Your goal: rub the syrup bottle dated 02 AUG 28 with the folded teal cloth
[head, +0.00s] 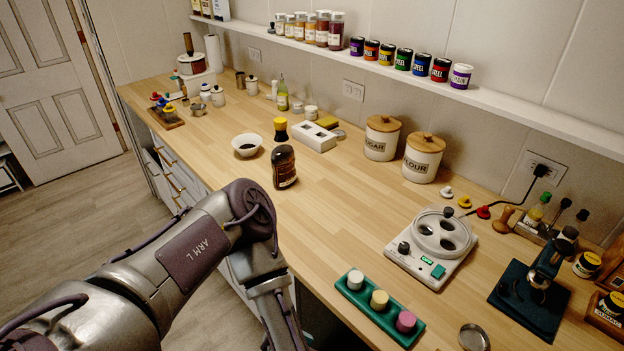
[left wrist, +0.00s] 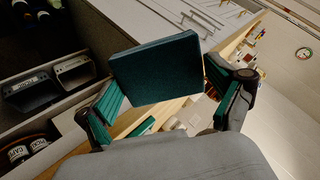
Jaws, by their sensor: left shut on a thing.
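The folded teal cloth (left wrist: 158,68) is a flat, thick square between the fingers of my left gripper (left wrist: 168,98), which is shut on it. In the head view my left arm comes in from the lower left and its gripper is not visible. My right gripper is in neither view.
A white bowl (head: 247,145) and a white holder (head: 313,136) stand near the bottle. Sugar (head: 381,139) and flour (head: 422,158) canisters stand along the wall. A green tray (head: 381,315) and a white appliance (head: 432,247) are to the right. The counter between is clear.

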